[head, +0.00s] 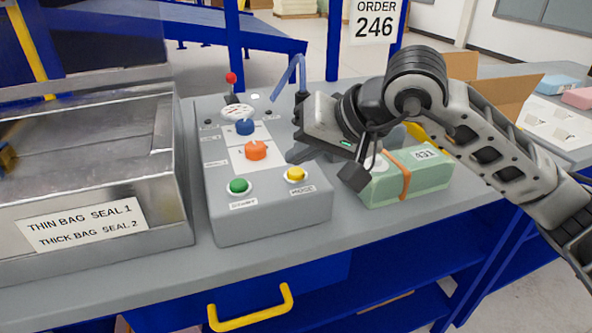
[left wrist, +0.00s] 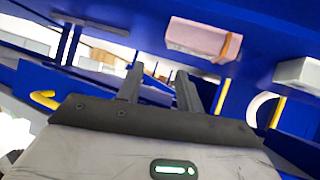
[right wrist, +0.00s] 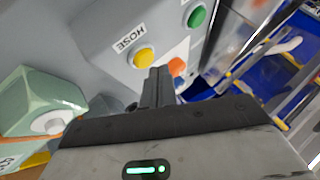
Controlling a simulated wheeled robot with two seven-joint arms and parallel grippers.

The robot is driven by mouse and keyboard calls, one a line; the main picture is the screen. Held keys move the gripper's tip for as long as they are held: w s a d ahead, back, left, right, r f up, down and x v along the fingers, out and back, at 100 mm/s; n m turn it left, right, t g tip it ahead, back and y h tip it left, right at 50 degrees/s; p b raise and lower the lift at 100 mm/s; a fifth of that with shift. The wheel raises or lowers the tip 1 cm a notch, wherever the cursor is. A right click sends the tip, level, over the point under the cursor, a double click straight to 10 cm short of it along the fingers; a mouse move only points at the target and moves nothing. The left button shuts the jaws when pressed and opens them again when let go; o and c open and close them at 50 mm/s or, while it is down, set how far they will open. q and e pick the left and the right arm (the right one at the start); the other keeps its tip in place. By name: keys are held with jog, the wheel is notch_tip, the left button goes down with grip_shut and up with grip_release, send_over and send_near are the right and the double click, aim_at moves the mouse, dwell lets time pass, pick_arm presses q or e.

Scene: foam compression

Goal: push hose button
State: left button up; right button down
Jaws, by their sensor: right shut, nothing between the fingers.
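The control box (head: 265,218) stands on the grey bench. A yellow button (head: 296,174) sits at its front right, and a label reading HOSE is beside this button (right wrist: 145,57) in the right wrist view. My right gripper (head: 290,157) is shut and empty, with its tips just behind and above the yellow button in the head view. In the right wrist view its closed fingers (right wrist: 158,72) end beside the button; I cannot tell any contact. My left gripper (left wrist: 157,72) shows only in the left wrist view, with its fingers apart and nothing between them.
The box also bears a green button (head: 238,186), orange knob (head: 256,150), blue knob (head: 245,127) and red-tipped lever (head: 231,78). A green foam block (head: 430,168) with an orange band lies right of it. A metal bin (head: 80,185) stands left.

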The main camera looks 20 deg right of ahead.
aim_at(302, 178)
jog(key=shift+f+b, duration=0.3)
jog(key=shift+f, duration=0.05)
jog(key=shift+f+b, duration=0.35)
jog(key=shift+b, duration=0.1)
dwell(0.5)
jog(key=shift+r, duration=0.1)
jog(key=shift+r+p, duration=0.4)
jog(key=shift+r, duration=0.35)
notch_tip(302, 178, up, 6)
jog(key=p, duration=0.3)
jog(key=shift+s+f, duration=0.1)
dwell(0.5)
